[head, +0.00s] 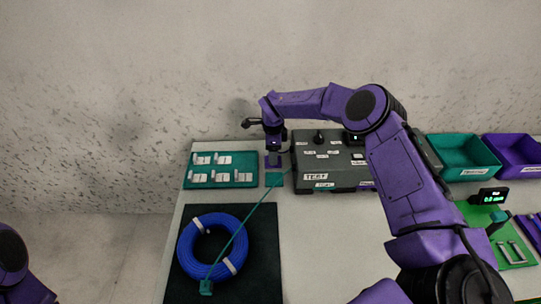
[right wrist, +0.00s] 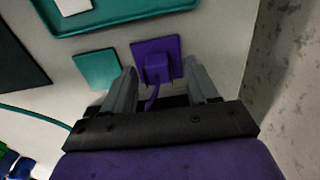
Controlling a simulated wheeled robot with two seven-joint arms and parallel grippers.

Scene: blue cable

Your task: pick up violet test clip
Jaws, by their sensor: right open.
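The violet test clip (right wrist: 157,66) is a small violet block with a violet lead, on a violet square pad (right wrist: 171,45) in the right wrist view. My right gripper (right wrist: 162,82) is open, with one grey finger to each side of the clip; I see no contact. In the head view the right gripper (head: 274,154) points down at the back of the table, between the teal tray and the grey test box, and mostly hides the clip. My left gripper is out of view; only part of my left arm shows at the lower left.
A teal pad (right wrist: 97,68) lies beside the violet one; a teal lead runs to a teal clip (head: 206,287) at the blue cable coil (head: 186,250). The teal tray (head: 221,184) holds white pieces. The test box (head: 345,178) stands close right. Bins are farther right.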

